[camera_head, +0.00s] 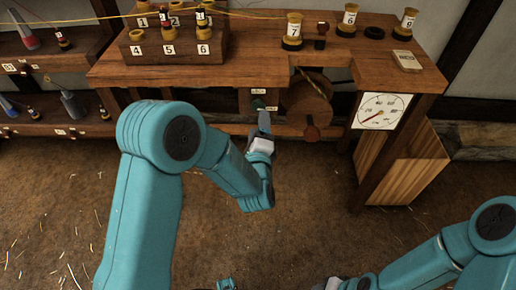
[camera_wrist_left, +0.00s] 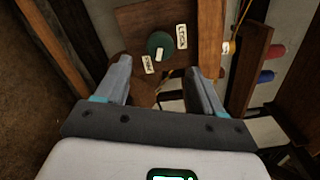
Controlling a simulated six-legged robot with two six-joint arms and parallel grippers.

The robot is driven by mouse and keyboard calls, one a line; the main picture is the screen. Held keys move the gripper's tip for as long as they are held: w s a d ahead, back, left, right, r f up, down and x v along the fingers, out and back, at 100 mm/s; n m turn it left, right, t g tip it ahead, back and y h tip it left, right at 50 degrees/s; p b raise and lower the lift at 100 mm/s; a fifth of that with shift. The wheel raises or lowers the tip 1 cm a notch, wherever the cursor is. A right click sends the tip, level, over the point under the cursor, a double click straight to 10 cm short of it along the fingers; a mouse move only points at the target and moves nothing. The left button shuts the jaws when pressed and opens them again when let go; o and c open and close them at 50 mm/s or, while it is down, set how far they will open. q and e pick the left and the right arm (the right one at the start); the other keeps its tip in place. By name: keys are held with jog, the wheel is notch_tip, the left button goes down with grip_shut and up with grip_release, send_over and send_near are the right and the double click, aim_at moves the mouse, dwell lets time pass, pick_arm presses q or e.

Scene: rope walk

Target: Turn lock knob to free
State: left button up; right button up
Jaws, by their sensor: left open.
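The lock knob (camera_wrist_left: 160,41) is a round dark green knob on a brown wooden panel in the left wrist view. A pale mark sits at its lower edge. Two small white labels flank it, one at upper right (camera_wrist_left: 181,36) and one at lower left (camera_wrist_left: 148,64); I cannot read them surely. My left gripper (camera_wrist_left: 158,68) is open and empty, its fingers apart on either side of the knob's line, with the knob beyond the tips. In the head view my left gripper (camera_head: 264,118) is below the bench top, largely hiding the knob. My right gripper is barely visible at the bottom edge.
The wooden bench (camera_head: 240,70) carries numbered spools and a stepped rack (camera_head: 150,50). A wooden wheel (camera_head: 307,105) hangs right of my left gripper. A dial gauge (camera_head: 381,111) is farther right. Red and blue spools (camera_wrist_left: 274,51) show in the wrist view.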

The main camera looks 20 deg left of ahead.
pick_arm(q)
jog(key=v, duration=1)
jog(key=shift+s, duration=0.1)
jog(key=a+f+n+g+y, duration=0.1)
jog(key=a+f+g+y, duration=0.1)
jog(key=a+f, duration=0.4)
jog(key=s+f+n+g+h, duration=0.3)
jog(key=f+n+g, duration=0.1)
jog(key=f, duration=0.4)
jog(key=s+f+n+g+h, duration=0.3)
jog(key=s+f+n, duration=0.1)
jog(key=f, duration=0.4)
jog(key=s+d+f+n+g+h, duration=0.2)
jog(key=s+d+n+g+h, duration=0.15)
jog(key=s+n, duration=0.25)
jog(key=s+d+f+n+g+h, duration=0.25)
jog(key=s+d+n+g, duration=0.2)
jog(key=s, duration=0.25)
notch_tip(320, 180, up, 17)
jog(key=n+y+p, duration=0.1)
jog(key=p, duration=1.6)
